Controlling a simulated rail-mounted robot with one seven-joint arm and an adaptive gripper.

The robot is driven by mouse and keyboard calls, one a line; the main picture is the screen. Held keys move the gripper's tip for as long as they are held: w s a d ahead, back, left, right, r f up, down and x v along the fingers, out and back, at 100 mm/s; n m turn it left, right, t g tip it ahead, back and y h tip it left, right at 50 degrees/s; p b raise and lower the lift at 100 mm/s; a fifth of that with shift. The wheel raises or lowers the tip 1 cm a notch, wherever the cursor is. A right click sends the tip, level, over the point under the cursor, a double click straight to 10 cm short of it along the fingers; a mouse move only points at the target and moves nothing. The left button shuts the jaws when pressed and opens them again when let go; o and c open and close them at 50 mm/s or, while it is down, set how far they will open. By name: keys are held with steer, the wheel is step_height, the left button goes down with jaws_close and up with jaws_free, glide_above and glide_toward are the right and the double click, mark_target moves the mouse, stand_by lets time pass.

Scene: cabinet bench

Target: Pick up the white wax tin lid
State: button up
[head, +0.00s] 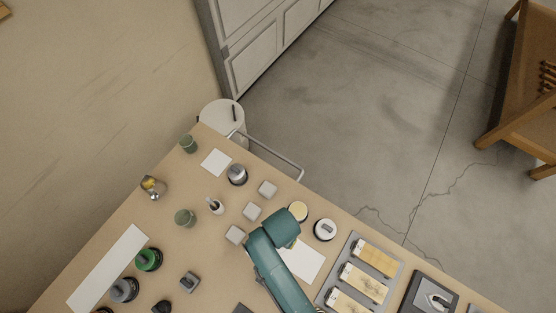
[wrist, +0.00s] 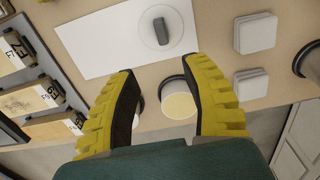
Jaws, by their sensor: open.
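In the wrist view a round white lid (wrist: 158,30) with a dark grey grip bar lies flat on a white sheet (wrist: 95,42). My gripper (wrist: 160,68) is open and empty, its yellow fingers spread wide. The lid is beyond the fingertips, roughly in line with the gap between them. An open tin of pale yellow wax (wrist: 179,98) shows between the fingers, below their level. In the head view my teal arm covers the lid; part of the sheet (head: 305,262) and the wax tin (head: 298,210) show beside it.
Stacked pale square blocks (wrist: 255,34) lie right of the lid in the wrist view. A tray with wooden blocks (head: 343,277) is right of the sheet in the head view. A white-topped tin (head: 325,229) stands near the wax tin, close to the bench edge.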

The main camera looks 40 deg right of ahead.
steer(key=f+b, duration=0.1)
steer(key=f, duration=0.6)
steer(key=f+b, duration=0.1)
steer(key=f, duration=0.3)
steer(key=shift+w+d+f+b, duration=0.1)
steer(key=shift+w+b, duration=0.15)
steer(key=shift+b, duration=0.05)
jaws_close()
